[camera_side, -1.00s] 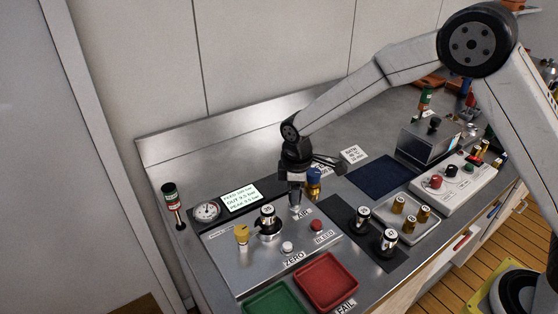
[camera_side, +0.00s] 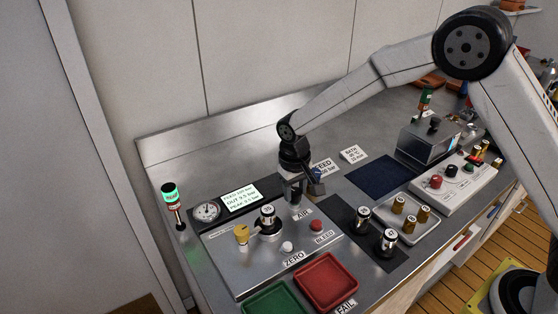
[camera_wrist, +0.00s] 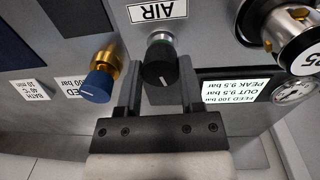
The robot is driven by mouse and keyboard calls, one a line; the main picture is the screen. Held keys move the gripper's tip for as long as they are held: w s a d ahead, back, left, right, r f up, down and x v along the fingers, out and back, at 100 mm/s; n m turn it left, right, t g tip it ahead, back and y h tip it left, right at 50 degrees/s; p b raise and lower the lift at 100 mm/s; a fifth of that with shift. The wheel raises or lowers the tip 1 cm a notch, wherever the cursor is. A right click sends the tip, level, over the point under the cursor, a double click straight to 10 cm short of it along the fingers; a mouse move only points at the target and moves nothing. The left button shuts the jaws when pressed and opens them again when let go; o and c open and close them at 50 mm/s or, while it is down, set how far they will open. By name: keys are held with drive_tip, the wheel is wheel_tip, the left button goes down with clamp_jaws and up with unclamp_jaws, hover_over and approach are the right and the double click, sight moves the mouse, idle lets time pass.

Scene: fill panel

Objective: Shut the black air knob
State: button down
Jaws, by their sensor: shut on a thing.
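The black air knob (camera_wrist: 160,62) sits on a metal stem below the AIR label in the wrist view, its white pointer line facing the camera. My gripper (camera_wrist: 158,92) has one finger on each side of it and is shut on it. In the side view my gripper (camera_side: 296,190) is low over the back of the steel panel (camera_side: 226,246), and the knob is mostly hidden by it. The display (camera_wrist: 238,92) reads feed 100 bar, out 9.5 bar, peak 9.5 bar.
A blue knob on a brass valve (camera_wrist: 98,84) stands close beside one finger. A numbered cylinder (camera_side: 267,219) sits on the panel, near a yellow knob (camera_side: 242,234) and a red button (camera_side: 317,226). A signal lamp (camera_side: 170,194) glows green at left.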

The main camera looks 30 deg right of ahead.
sight(294, 192)
drive_tip(key=shift+m, duration=1.4)
drive_tip(key=shift+c, duration=1.2)
unclamp_jaws()
drive_tip(key=shift+a+r, duration=0.15)
drive_tip(key=shift+r, duration=1.8)
drive_tip(key=shift+a+r, duration=0.1)
drive_tip(key=shift+r, duration=1.85)
